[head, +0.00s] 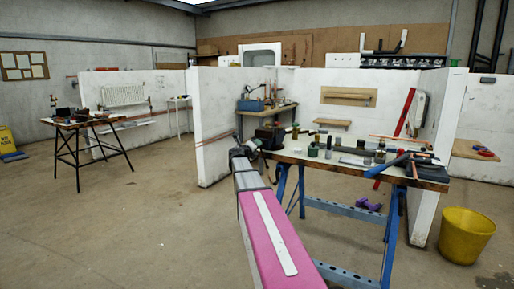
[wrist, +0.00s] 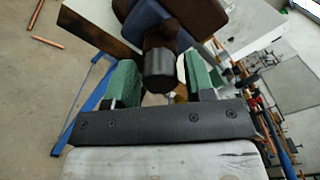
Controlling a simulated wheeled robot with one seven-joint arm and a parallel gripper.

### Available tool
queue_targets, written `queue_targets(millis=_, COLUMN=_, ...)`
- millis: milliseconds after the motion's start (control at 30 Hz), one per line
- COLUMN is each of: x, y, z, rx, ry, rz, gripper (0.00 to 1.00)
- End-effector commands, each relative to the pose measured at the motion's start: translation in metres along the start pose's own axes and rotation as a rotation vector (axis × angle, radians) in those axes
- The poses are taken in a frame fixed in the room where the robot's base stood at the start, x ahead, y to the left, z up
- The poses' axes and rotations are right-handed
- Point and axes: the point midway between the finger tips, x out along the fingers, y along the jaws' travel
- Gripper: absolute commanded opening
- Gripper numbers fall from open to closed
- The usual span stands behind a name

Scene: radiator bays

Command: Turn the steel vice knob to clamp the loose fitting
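The vice (head: 268,134) is a dark block at the left end of the workbench (head: 330,166) in the head view. In the wrist view its brown and blue body (wrist: 158,25) fills the top middle. A dark grey round knob (wrist: 158,68) sticks out from it towards my wrist. My gripper (wrist: 160,72) is open, its two green-padded fingers on either side of the knob. Gaps show between the pads and the knob. In the head view my gripper (head: 250,146) is beside the vice, small and partly hidden by my arm. I cannot make out the loose fitting.
Several small jars, fittings and tools lie on the bench, with a blue tool (head: 402,160) at its right end. A yellow bucket (head: 466,235) stands on the floor at right. A white partition (head: 213,125) stands behind my arm.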

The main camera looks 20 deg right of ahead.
Motion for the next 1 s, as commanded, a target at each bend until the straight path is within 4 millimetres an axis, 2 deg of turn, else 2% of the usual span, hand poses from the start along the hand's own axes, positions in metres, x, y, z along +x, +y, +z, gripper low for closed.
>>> queue_targets(millis=33, x=-0.0001, y=0.0, z=0.0, rx=0.0, ry=0.0, rz=0.0, gripper=0.36)
queue_targets(millis=133, x=-0.0001, y=0.0, z=0.0, rx=0.0, ry=0.0, rz=0.0, gripper=0.03)
queue_targets(millis=167, x=-0.0001, y=0.0, z=0.0, rx=0.0, ry=0.0, rz=0.0, gripper=0.0)
queue_targets(millis=367, x=-0.0001, y=0.0, z=-0.0001, rx=0.06, ry=0.0, rz=0.0, gripper=0.0)
queue_targets(millis=1000, x=-0.0006, y=0.0, z=-0.0002, rx=0.776, ry=0.0, rz=0.0, gripper=0.0)
